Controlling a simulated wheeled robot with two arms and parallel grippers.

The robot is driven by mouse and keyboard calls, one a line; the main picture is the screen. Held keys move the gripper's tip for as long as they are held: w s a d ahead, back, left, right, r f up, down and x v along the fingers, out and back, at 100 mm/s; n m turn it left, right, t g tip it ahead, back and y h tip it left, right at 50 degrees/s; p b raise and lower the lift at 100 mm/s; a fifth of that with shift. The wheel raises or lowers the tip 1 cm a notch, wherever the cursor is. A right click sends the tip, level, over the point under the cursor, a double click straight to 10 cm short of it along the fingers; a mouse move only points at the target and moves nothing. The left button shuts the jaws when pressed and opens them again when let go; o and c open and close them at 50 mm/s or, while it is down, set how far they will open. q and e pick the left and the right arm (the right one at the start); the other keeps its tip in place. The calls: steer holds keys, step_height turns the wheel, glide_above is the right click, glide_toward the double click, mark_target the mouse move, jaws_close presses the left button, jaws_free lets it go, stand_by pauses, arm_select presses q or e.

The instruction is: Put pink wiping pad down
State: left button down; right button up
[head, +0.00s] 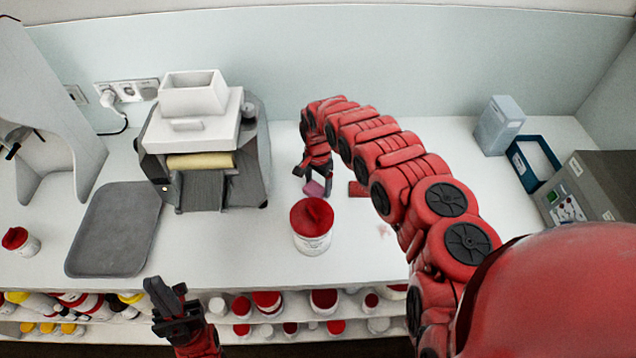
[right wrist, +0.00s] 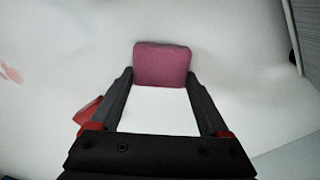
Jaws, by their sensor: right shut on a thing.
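The pink wiping pad (right wrist: 162,65) is between the fingertips of my right gripper (right wrist: 160,80) in the right wrist view. That gripper is shut on it. In the head view the pad (head: 314,188) shows small below my right gripper (head: 316,178), over the white counter behind the red-lidded tub. I cannot tell whether the pad touches the counter. My left gripper (head: 167,297) is in front of the counter's front edge, low in the head view, apart from any object on the counter; its finger gap is unclear.
A white tub with a red lid (head: 312,226) stands just in front of my right gripper. A faint pink smear (head: 383,231) marks the counter (head: 350,255). The mill (head: 205,150) and grey tray (head: 112,230) are left. A blue frame (head: 534,162) and grey box (head: 590,185) are right.

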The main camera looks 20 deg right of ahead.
mark_target(318, 186)
steer(key=shift+f, duration=0.1)
steer(key=o, duration=1.3)
steer(key=shift+r, duration=0.25)
steer(key=shift+r+b, duration=0.35)
steer(key=shift+r, duration=0.15)
step_height(318, 186, up, 6)
steer(key=b, duration=0.2)
steer(key=shift+b, duration=0.35)
step_height(318, 186, up, 5)
steer(key=p, duration=0.3)
steer(key=shift+p, duration=0.35)
